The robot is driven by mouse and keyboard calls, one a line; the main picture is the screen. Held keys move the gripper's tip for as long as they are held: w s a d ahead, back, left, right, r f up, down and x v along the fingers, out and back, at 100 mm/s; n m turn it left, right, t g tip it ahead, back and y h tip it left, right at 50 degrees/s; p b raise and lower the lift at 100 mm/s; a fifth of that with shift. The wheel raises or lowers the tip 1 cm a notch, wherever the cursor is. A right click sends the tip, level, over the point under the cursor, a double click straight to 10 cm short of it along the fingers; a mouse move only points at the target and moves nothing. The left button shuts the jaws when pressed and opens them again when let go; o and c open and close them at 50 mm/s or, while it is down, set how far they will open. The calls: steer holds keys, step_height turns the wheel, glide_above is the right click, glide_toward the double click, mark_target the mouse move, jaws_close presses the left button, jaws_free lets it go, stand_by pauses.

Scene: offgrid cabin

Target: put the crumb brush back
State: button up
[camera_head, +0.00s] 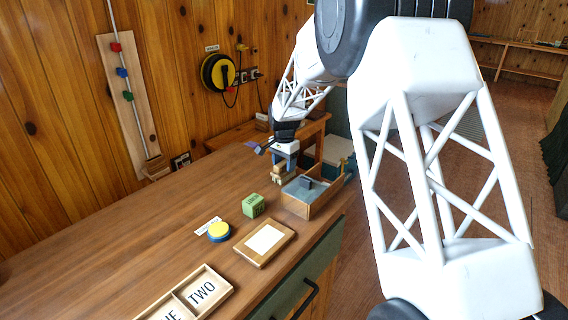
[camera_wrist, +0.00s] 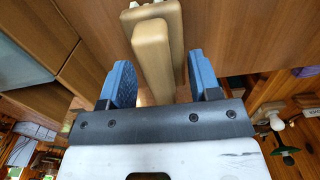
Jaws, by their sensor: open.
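My gripper (camera_head: 285,160) is over the far right part of the wooden counter, beside the wooden box, with its blue fingers pointing down. In the wrist view my gripper (camera_wrist: 162,80) is open, with one finger on each side of a pale tan wooden piece (camera_wrist: 153,62). A gap shows at the right finger; contact at the left one cannot be told. In the head view the tan piece (camera_head: 281,176) is small and partly hidden below the fingers.
The open wooden box (camera_head: 325,199) has a grey-blue inside and a divider. A green block (camera_head: 254,205), a blue-and-yellow button (camera_head: 219,231), a framed white card (camera_head: 264,240) and a lettered tray (camera_head: 206,291) lie nearer. The counter's left side is clear.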

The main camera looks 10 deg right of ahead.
steer(key=shift+r, duration=0.15)
steer(key=shift+r, duration=3.75)
steer(key=shift+s+r, duration=0.1)
steer(key=shift+s+d+r, duration=0.1)
steer(key=shift+s+r, duration=0.05)
steer(key=shift+s, duration=0.05)
steer(key=s+d+r+n, duration=0.15)
steer(key=s+r, duration=0.25)
steer(key=s, duration=0.4)
steer(key=s+d+r+n+t, duration=0.1)
steer(key=s+d+r, duration=0.15)
steer(key=s, duration=0.65)
steer(key=s+d+r+n, duration=0.1)
steer(key=s+r+n, duration=0.1)
steer(key=s+r, duration=0.45)
steer(key=s+d+f+n, duration=0.1)
steer(key=s+f+n, duration=0.1)
steer(key=s, duration=1.3)
steer(key=s+d+f+n+t, duration=0.1)
steer(key=s+f, duration=0.3)
steer(key=s, duration=1.2)
steer(key=shift+d+n+t, duration=0.3)
steer(key=shift+d+n, duration=0.1)
steer(key=shift+n, duration=0.45)
